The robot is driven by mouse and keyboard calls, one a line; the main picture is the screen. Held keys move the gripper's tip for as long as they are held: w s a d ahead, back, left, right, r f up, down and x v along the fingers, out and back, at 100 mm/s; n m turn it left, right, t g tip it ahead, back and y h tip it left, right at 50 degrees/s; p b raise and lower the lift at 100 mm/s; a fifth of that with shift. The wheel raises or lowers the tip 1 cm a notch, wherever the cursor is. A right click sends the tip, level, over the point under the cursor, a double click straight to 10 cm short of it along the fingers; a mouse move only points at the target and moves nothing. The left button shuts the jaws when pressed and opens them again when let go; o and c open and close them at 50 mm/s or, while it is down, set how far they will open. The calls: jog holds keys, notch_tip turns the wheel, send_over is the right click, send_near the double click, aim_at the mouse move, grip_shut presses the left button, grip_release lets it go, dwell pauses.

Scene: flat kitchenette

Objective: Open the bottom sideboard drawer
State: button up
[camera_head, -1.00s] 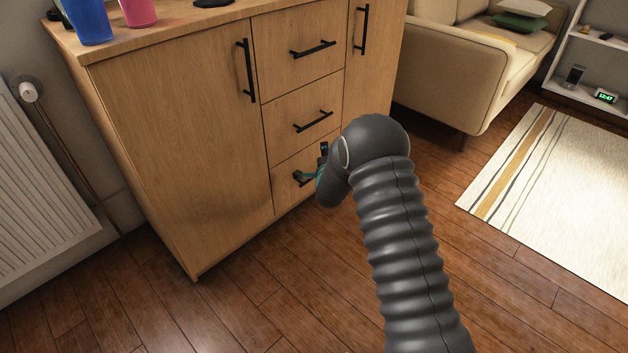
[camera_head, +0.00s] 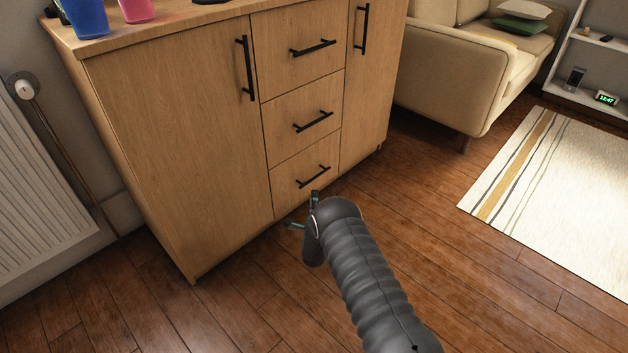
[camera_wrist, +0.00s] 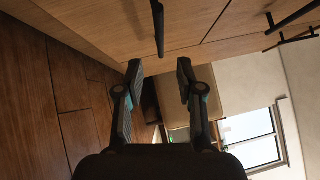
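The bottom sideboard drawer (camera_head: 290,192) is shut, its front flush with the sideboard (camera_head: 180,150). My gripper (camera_head: 303,212) is below and in front of this drawer, apart from the handle. In the wrist view my gripper (camera_wrist: 160,74) has its two fingers spread with nothing between them. A dark bar handle (camera_wrist: 158,26) shows there beyond the fingertips, roughly in line with the gap; it looks like the bottom drawer's handle.
Two more shut drawers (camera_head: 300,125) are above, with a door on each side. A radiator (camera_head: 40,200) is at the left. A sofa (camera_head: 450,75) and striped rug (camera_head: 560,190) are at the right. The wooden floor (camera_head: 240,310) before the sideboard is clear.

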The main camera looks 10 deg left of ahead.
aim_at(314, 179)
jog(key=w, duration=0.3)
jog(key=w+r+b, duration=0.1)
jog(key=w, duration=0.2)
jog(key=w+a, duration=0.1)
jog(key=w, duration=0.3)
jog(key=shift+r+b, duration=0.2)
jog(key=shift+b, duration=0.15)
grip_shut()
